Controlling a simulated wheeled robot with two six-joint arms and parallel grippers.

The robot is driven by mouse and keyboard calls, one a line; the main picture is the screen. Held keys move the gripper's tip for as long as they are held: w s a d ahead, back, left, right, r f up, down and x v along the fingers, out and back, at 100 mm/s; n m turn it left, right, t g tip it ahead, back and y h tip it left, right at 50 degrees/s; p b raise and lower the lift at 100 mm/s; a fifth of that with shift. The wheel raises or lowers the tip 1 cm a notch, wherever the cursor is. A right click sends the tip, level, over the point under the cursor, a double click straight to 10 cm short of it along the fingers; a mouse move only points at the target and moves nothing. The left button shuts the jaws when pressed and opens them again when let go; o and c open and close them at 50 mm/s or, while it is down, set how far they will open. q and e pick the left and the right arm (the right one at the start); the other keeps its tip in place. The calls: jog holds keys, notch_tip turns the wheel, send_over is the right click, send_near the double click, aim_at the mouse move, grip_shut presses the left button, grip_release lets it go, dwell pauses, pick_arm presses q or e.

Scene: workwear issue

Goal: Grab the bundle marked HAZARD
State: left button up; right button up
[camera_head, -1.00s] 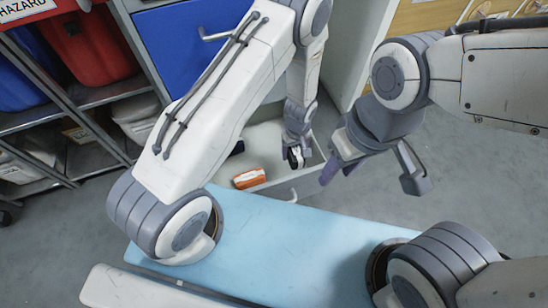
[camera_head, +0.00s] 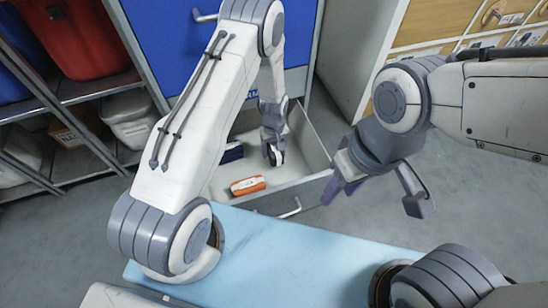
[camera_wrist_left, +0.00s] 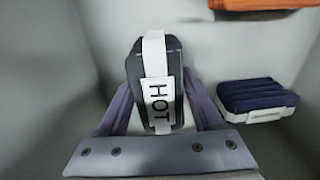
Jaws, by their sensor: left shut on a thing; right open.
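My left gripper (camera_head: 272,150) is down inside an open grey drawer (camera_head: 318,150). It is shut on a dark bundle (camera_wrist_left: 137,70) with a white band. The label on the band (camera_wrist_left: 158,98) reads HOT in the left wrist view. An orange bundle (camera_head: 247,186) with a white band lies near the drawer's front; its wording is too small to read. A navy bundle (camera_wrist_left: 257,94) with a white band lies beside the held one; no wording on it shows. I see no HAZARD marking on any bundle. My right gripper (camera_head: 376,198) is open and empty, outside the drawer.
The drawer belongs to a blue-fronted cabinet (camera_head: 165,40). A shelf rack at the left holds a red bin (camera_head: 75,40) and a white lidded bin (camera_head: 130,122). A wooden-fronted drawer unit (camera_head: 430,30) stands at the right. Grey floor lies clear at the right.

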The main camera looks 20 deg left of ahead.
pick_arm(q)
notch_tip(320, 180, down, 4)
jog(key=b, duration=0.2)
jog(key=shift+b, duration=0.35)
jog(key=shift+r, duration=0.2)
jog(key=shift+f, duration=0.1)
jog(key=o, duration=1.1)
jog(key=shift+f, duration=0.15)
jog(key=o, duration=0.4)
jog(key=shift+r, duration=0.2)
